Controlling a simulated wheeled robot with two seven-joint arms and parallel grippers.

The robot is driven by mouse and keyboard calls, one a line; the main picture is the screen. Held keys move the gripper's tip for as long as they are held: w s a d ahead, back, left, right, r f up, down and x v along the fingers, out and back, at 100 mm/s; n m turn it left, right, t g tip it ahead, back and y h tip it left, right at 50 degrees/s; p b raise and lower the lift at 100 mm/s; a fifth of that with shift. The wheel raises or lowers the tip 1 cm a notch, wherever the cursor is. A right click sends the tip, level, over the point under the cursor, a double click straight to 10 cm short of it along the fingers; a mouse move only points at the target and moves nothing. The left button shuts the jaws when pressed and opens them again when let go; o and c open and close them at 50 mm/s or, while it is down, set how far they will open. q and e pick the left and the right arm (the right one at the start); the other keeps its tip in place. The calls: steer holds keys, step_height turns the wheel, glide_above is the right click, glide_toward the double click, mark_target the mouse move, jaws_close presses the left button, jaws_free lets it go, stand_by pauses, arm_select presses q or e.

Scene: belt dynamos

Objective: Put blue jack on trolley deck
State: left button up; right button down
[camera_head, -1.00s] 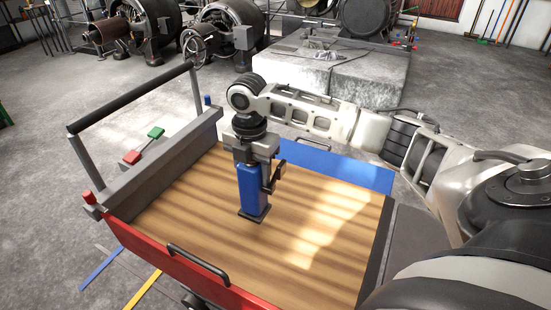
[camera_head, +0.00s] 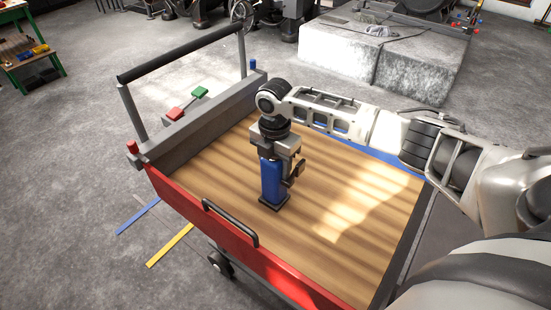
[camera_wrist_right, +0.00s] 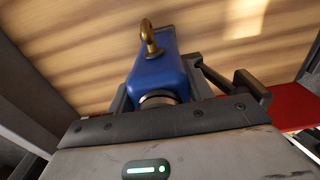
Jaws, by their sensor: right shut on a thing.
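The blue jack (camera_head: 271,180) stands upright in my right gripper (camera_head: 281,148), its dark base over the trolley's wooden deck (camera_head: 350,195). The base looks close to the wood; I cannot tell whether it touches. My right gripper is shut on the jack's upper part from above. In the right wrist view the blue body (camera_wrist_right: 158,65) sits between the fingers, with a brass hook-shaped part sticking out over the planks. My left gripper is not in view.
The trolley has a red side board (camera_head: 225,215) with a black handle, a blue far side board and a grey end panel (camera_head: 200,120) under a push bar (camera_head: 180,55). The deck around the jack is bare. A green bench (camera_head: 30,60) stands far left.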

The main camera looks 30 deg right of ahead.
steer(key=shift+w+r, duration=0.1)
steer(key=shift+r, duration=0.05)
steer(key=c, duration=1)
jaws_free()
steer(key=shift+f, duration=0.25)
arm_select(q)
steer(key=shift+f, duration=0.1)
arm_select(e)
steer(key=o, duration=0.4)
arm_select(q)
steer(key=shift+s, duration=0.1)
arm_select(e)
step_height(320, 180, up, 11)
steer(key=shift+r+p, duration=0.1)
steer(key=shift+p, duration=0.4)
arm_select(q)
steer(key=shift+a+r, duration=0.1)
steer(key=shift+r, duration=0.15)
arm_select(e)
steer(key=shift+r, duration=0.6)
